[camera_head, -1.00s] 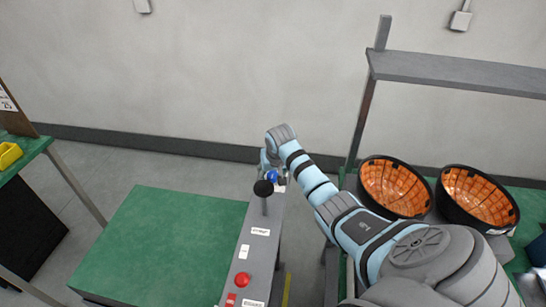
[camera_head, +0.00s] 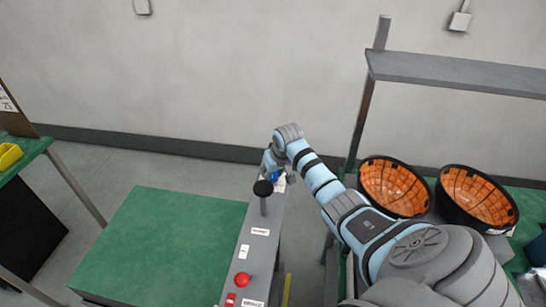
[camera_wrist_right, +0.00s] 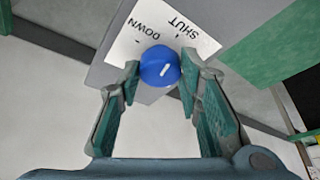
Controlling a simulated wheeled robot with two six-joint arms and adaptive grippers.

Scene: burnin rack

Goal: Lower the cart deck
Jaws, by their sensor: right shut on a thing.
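The green cart deck (camera_head: 165,240) lies flat at the lower left in the head view, beside a narrow grey control panel (camera_head: 243,282). My right gripper (camera_wrist_right: 160,78) is shut on the knob, one finger on each side. In the head view, the right gripper (camera_head: 274,175) partly hides the knob. My left gripper is not in view.
Two orange-lined black baskets (camera_head: 394,187) (camera_head: 477,196) sit on the right, below a grey shelf (camera_head: 455,73). A green table (camera_head: 22,155) is at left.

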